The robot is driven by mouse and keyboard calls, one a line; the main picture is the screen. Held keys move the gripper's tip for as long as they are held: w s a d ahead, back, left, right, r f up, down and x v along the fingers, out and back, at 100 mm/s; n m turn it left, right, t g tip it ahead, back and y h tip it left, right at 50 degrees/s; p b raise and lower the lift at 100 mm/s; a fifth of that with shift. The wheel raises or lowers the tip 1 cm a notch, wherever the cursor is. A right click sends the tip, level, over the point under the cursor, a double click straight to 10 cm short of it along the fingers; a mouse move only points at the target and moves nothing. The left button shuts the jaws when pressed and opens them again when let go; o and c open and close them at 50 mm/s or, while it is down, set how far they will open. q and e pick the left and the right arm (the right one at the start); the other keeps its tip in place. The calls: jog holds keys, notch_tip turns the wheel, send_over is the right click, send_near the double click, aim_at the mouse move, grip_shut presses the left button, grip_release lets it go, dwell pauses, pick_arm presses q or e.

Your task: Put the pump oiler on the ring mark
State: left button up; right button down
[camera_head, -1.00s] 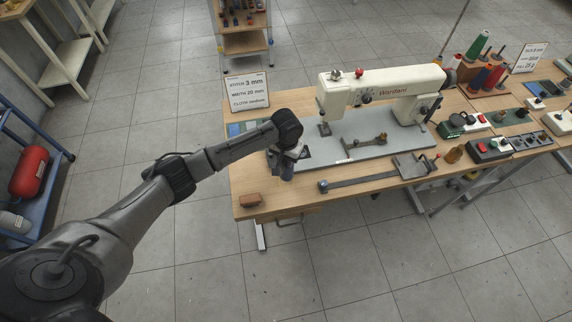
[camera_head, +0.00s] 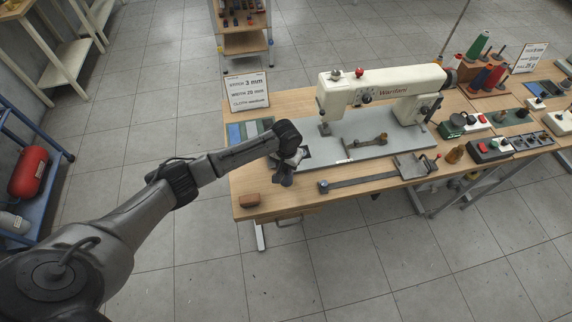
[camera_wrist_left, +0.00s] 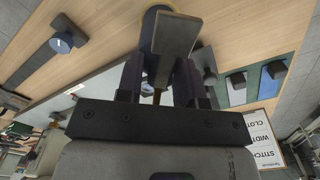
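My left gripper (camera_head: 285,178) is over the left part of the table, just left of the sewing machine's grey bed. In the left wrist view its two dark fingers (camera_wrist_left: 159,78) stand apart. At their tips is a round dark thing with a yellow rim (camera_wrist_left: 147,30), partly covered by a flat grey piece (camera_wrist_left: 177,36). I cannot tell whether this is the pump oiler, or whether the fingers clamp it. A small amber thing (camera_head: 455,155) stands at the table's right front. My right gripper is not in view.
The white sewing machine (camera_head: 385,85) stands on its grey bed (camera_head: 375,130). A dark bar with a blue knob (camera_head: 323,186) lies along the front.

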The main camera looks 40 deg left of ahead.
pick_arm(q)
jog(key=shift+o, duration=1.3)
jog(key=shift+r, duration=0.1)
notch_tip(320, 180, up, 12)
jog(key=p, duration=0.2)
jog(key=s+d+f+m+t+h, duration=0.1)
jog(key=s+d+f+m, duration=0.1)
jog(key=s+d+f, duration=0.45)
jog(key=s+d+f+m, duration=0.3)
jog(key=s+d, duration=0.4)
jog(key=s, duration=0.2)
jog(key=s+a+r+t, duration=0.1)
jog(key=s+r+t, duration=0.1)
jog(key=s, duration=1.5)
jog(key=shift+s+r+t+y, duration=0.25)
jog(key=shift+r+t+y, duration=0.05)
jog(key=shift+r+y, duration=0.1)
